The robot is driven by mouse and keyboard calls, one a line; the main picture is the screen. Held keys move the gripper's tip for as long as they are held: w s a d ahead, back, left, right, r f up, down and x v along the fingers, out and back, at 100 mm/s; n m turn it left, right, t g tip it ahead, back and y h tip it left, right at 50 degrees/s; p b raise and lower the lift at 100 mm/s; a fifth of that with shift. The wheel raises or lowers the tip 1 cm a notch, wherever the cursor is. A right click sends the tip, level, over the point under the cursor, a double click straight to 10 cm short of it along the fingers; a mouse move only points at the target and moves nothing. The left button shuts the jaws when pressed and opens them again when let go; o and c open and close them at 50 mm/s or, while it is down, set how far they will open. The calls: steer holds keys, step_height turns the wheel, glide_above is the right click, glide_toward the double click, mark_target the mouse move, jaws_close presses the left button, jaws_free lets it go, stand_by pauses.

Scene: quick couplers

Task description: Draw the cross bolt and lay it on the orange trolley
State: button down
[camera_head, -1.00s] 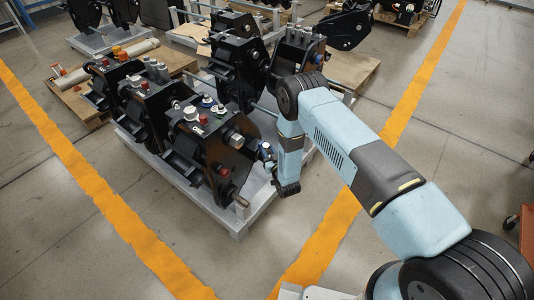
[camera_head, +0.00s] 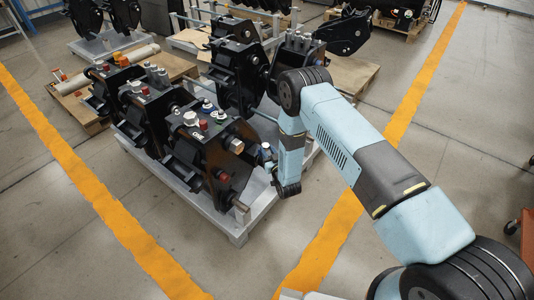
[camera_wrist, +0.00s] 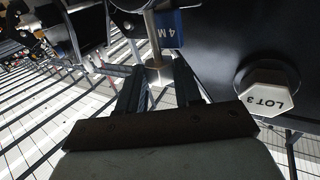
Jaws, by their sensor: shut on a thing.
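My gripper (camera_wrist: 157,74) is shut on the cross bolt. The bolt (camera_wrist: 152,38) is a silver shaft, and its wider end sits between the fingers in the wrist view. The shaft runs up out of the picture beside a blue tag (camera_wrist: 168,30) marked "4 M". I cannot tell how far it is still inside the coupler. In the head view my arm hangs at the right side of the nearest black coupler (camera_head: 200,160), and the fingers are mostly hidden. The orange trolley (camera_head: 527,236) shows only in part at the right edge.
A white hex head (camera_wrist: 268,98) marked "LOT 3" stands out from a dark plate close right of my gripper. The couplers stand on a grey pallet frame (camera_head: 239,234). Open floor (camera_head: 440,150) lies between the right orange floor stripe (camera_head: 400,120) and the trolley.

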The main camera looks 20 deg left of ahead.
steer(key=shift+r, duration=1.55)
steer(key=shift+r, duration=0.3)
step_height(320, 180, up, 4)
steer(key=shift+s+f, duration=0.1)
stand_by(0.4)
